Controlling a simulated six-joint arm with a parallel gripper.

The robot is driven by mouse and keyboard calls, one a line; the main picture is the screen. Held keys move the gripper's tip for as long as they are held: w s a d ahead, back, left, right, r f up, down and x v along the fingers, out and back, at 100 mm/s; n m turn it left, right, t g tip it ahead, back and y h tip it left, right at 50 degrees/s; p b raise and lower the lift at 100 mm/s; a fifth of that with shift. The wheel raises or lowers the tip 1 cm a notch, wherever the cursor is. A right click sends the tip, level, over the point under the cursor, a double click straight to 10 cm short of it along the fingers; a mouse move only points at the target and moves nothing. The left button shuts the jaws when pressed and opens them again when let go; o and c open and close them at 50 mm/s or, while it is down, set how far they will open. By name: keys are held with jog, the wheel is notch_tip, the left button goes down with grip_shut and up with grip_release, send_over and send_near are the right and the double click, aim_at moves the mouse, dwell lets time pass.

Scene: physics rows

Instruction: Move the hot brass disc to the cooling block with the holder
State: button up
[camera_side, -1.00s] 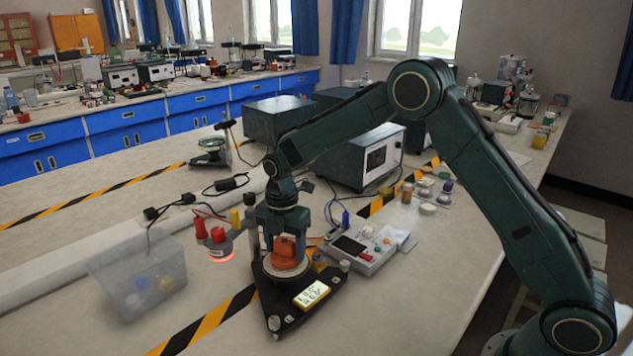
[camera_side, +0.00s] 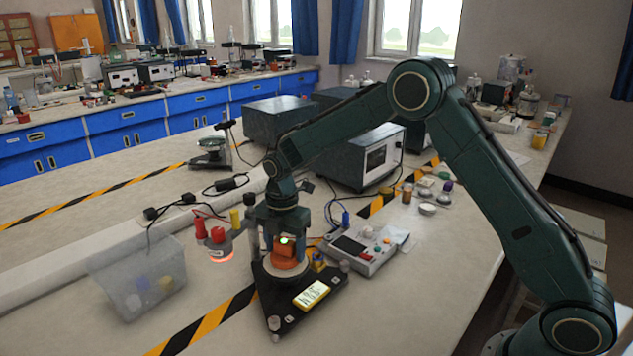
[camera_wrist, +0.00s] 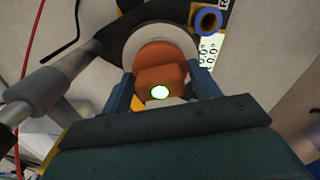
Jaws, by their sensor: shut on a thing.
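My gripper (camera_side: 285,251) is shut on an orange block (camera_side: 286,256), apparently the holder, with a green light on it. In the wrist view the orange block (camera_wrist: 160,62) sits between my blue-grey fingers (camera_wrist: 160,82). Below the block is a round pale disc-shaped part (camera_side: 288,273) over a black triangular base (camera_side: 268,302); whether they touch is unclear. To the left, a grey unit with red terminals (camera_side: 217,236) has a glowing orange-red strip (camera_side: 223,259) low on its front. I cannot make out the brass disc, and which thing is the cooling block is unclear.
The black base carries a yellow display (camera_side: 311,294) and small posts. A clear bin (camera_side: 138,283) stands at the left. A white control box (camera_side: 361,250) stands close on the right, with cables nearby. The front right bench top (camera_side: 420,305) is clear.

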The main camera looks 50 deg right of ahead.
jog(key=shift+r, duration=0.15)
jog(key=shift+r, duration=0.35)
jog(key=shift+r, duration=0.25)
dwell(0.3)
jog(key=shift+r, duration=0.35)
jog(key=shift+s+d, duration=0.1)
jog(key=shift+d, duration=0.5)
jog(key=shift+s+d, duration=0.2)
jog(key=shift+d, duration=0.55)
jog(key=shift+s+d, duration=0.25)
jog(key=shift+d, duration=0.55)
jog(key=shift+s+d, duration=0.2)
jog(key=shift+d, duration=0.55)
jog(key=shift+d, duration=0.1)
